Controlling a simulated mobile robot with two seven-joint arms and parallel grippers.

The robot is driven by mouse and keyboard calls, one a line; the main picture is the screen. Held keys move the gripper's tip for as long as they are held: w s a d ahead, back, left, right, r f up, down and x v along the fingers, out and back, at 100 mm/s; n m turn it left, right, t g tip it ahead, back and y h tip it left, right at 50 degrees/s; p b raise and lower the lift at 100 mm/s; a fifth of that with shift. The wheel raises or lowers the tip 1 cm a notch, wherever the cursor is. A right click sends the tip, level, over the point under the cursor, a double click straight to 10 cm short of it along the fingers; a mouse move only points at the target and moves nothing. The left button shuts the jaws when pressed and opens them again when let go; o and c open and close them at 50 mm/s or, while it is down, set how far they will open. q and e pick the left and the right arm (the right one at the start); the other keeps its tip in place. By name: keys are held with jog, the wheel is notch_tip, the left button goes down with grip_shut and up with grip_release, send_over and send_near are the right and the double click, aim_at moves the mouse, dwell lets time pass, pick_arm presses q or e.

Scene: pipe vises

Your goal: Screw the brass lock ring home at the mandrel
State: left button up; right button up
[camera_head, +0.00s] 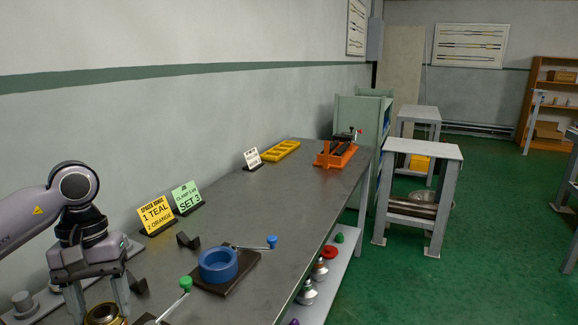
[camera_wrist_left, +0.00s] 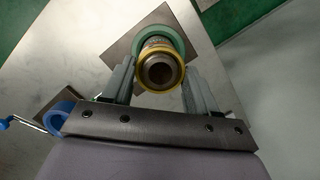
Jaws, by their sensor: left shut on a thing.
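The brass lock ring (camera_head: 104,312) is at the bottom edge of the head view, between the fingers of my left gripper (camera_head: 101,308). In the left wrist view the ring (camera_wrist_left: 180,75) sits around the dark round end of the mandrel (camera_wrist_left: 159,71), with a finger of my left gripper (camera_wrist_left: 160,82) on each side, shut on it. A green-teal ring (camera_wrist_left: 139,44) shows behind the brass ring, above a dark square plate (camera_wrist_left: 168,14). The thread and any gap behind the ring are hard to see. My right gripper is in neither view.
A blue round vise (camera_head: 218,264) on a dark base stands on the grey bench (camera_head: 275,205), close right of my gripper. A green-knobbed handle (camera_head: 186,284) juts up nearby. Yellow (camera_head: 155,214) and green (camera_head: 186,197) signs stand behind.

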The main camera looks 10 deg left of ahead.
pick_arm(q)
jog(key=shift+r+m+p, duration=0.1)
jog(key=shift+m+p, duration=0.2)
jog(key=shift+m, duration=0.4)
jog(key=shift+d+m+y+p, duration=0.1)
jog(key=shift+m+y+p, duration=0.2)
jog(key=shift+m, duration=1.4)
jog(key=shift+m+y, duration=0.3)
jog(key=shift+m, duration=0.6)
jog(key=m, duration=0.2)
jog(key=shift+d+m+y, duration=0.1)
jog(key=shift+m+y, duration=0.2)
jog(key=shift+m, duration=0.1)
